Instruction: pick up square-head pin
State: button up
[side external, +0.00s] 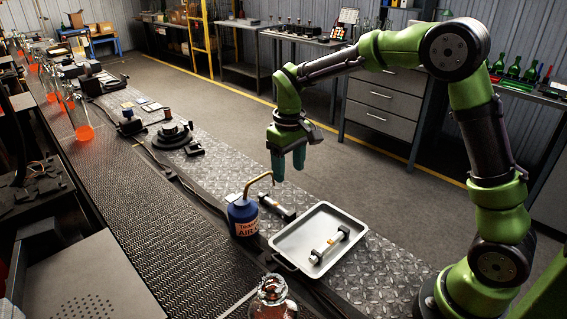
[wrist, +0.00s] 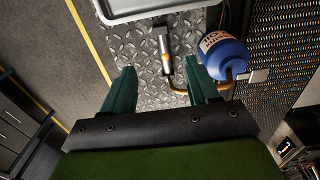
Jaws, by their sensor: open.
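A metal pin with a dark block-like head (side external: 277,207) lies on the diamond-plate bench between the blue bottle and the tray. It also shows in the wrist view (wrist: 163,45), just beyond my fingertips and between their lines. The exact head shapes are too small to tell apart surely. My gripper (side external: 288,172) points down above the bench, a little behind the bench pin.
A silver tray (side external: 283,262) lies right of the bench pin. A blue bottle with a brass spout (side external: 243,218) stands close left of it, the spout rising near my fingers. A glass jar (side external: 271,298) is at the front. Round fixtures (side external: 174,135) stand farther left along the bench.

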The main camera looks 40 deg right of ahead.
send_over(289, 212)
jog(key=f, duration=0.7)
jog(key=shift+w+d+f, duration=0.2)
jog(key=shift+w+d, duration=0.05)
jog(key=shift+w, duration=0.1)
jog(key=shift+s+a+f, duration=0.1)
jog(key=shift+s+f, duration=0.1)
jog(key=shift+f, duration=1.2)
jog(key=shift+s+a+f, duration=0.1)
jog(key=shift+s+f, duration=0.05)
jog(key=shift+f, duration=1.2)
grip_shut()
